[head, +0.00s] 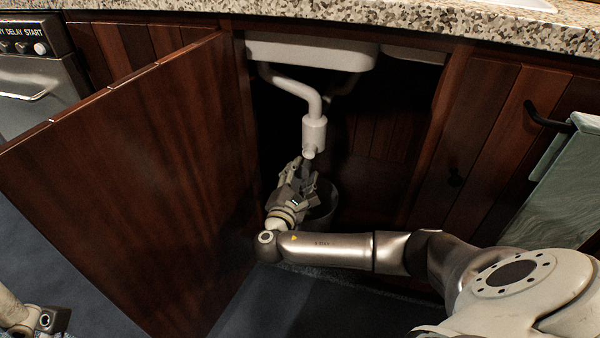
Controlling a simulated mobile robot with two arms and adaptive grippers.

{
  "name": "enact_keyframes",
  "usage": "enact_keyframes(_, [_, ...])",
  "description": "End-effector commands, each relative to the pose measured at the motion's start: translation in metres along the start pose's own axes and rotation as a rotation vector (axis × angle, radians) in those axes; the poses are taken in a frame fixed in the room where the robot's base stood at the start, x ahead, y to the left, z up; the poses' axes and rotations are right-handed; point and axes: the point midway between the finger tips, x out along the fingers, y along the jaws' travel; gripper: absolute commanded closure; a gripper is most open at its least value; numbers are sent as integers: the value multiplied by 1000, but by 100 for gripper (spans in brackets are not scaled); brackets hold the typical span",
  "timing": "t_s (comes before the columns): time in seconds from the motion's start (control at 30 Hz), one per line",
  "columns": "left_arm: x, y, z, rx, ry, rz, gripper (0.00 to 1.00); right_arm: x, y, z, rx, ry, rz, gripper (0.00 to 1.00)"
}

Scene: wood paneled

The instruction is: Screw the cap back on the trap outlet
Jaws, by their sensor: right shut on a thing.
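The white trap (314,132) hangs under the sink inside the open cabinet. Its outlet (309,153) is the short lower end, pointing down. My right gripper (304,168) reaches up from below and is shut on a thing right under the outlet. That is probably the cap, but the fingers hide it. I cannot tell whether it touches the outlet or how it is seated. Part of my left arm (45,319) shows at the lower left corner; its fingers cannot be made out.
A dark bucket (325,203) stands behind my right gripper on the cabinet floor. The open wooden door (130,180) stands to the left. A drainpipe (293,86) runs from the sink basin (310,53) to the trap. A green towel (555,190) hangs at the right.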

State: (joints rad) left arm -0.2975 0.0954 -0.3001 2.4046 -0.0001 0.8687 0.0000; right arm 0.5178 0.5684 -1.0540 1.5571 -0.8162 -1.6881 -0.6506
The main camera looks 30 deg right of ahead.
Motion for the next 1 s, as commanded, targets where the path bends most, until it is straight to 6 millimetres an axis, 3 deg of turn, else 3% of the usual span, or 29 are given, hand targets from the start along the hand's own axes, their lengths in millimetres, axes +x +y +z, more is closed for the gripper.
enact_keyframes(0.5, [2, 0, 1, 2, 16, 7, 20, 44, 0, 0, 1, -4, -1, 86])
enact_keyframes(1.0, [2, 0, 1, 1, 16, 7, 20, 48, 0, 1, 2, -3, -1, 86])
